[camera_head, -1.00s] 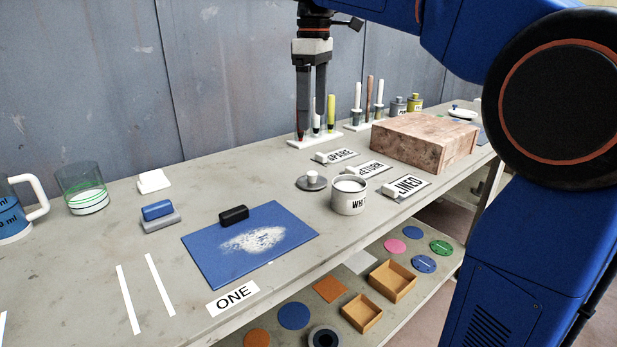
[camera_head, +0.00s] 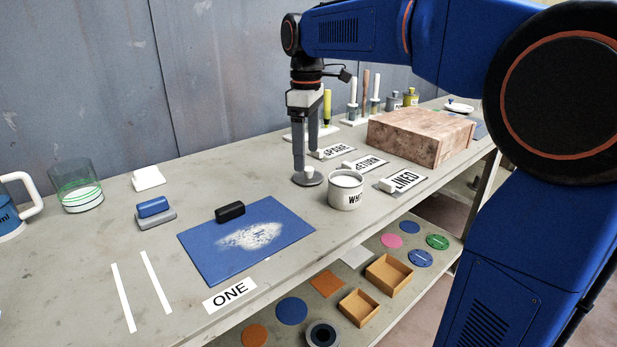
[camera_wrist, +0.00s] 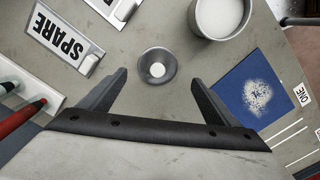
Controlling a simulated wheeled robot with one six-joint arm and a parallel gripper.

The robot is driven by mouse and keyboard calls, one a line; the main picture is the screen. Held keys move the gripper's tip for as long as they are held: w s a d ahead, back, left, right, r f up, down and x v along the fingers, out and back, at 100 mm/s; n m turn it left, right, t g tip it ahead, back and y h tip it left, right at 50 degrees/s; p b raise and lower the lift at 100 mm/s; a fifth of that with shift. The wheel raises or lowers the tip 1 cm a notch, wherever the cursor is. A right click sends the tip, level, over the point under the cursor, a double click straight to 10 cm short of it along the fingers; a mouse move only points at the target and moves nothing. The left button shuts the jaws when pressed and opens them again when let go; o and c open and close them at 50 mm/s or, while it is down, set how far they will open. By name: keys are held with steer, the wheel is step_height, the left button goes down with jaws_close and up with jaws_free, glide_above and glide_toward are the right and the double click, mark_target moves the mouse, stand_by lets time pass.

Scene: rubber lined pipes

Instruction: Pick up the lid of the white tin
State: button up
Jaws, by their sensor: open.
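The lid (camera_head: 309,180) is a small grey disc with a pale knob, lying on the bench just left of the white tin (camera_head: 346,192). The tin stands upright and uncovered, with white contents showing. In the wrist view the lid (camera_wrist: 157,66) lies just beyond my fingertips, roughly centred between them, and the tin (camera_wrist: 220,14) is at the upper right. My gripper (camera_wrist: 158,82) is open and empty, pointing down. In the head view my gripper (camera_head: 308,160) is above the lid, and its near finger partly hides the knob.
The SPARE (camera_wrist: 66,38), RETURN (camera_head: 364,166) and LINED (camera_head: 402,181) plates lie close by. A brush rack (camera_wrist: 22,120) stands behind my gripper. A brown block (camera_head: 415,137) sits to the right. A blue mat (camera_head: 190,240) with white powder lies at the front left.

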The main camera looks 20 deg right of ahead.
mark_target(311, 168)
steer(key=shift+d+f, duration=0.15)
steer(key=shift+f, duration=0.75)
steer(key=shift+d+f, duration=0.2)
steer(key=shift+f, duration=0.7)
steer(key=shift+d+f, duration=0.15)
steer(key=shift+f, duration=0.75)
steer(key=c, duration=1.1)
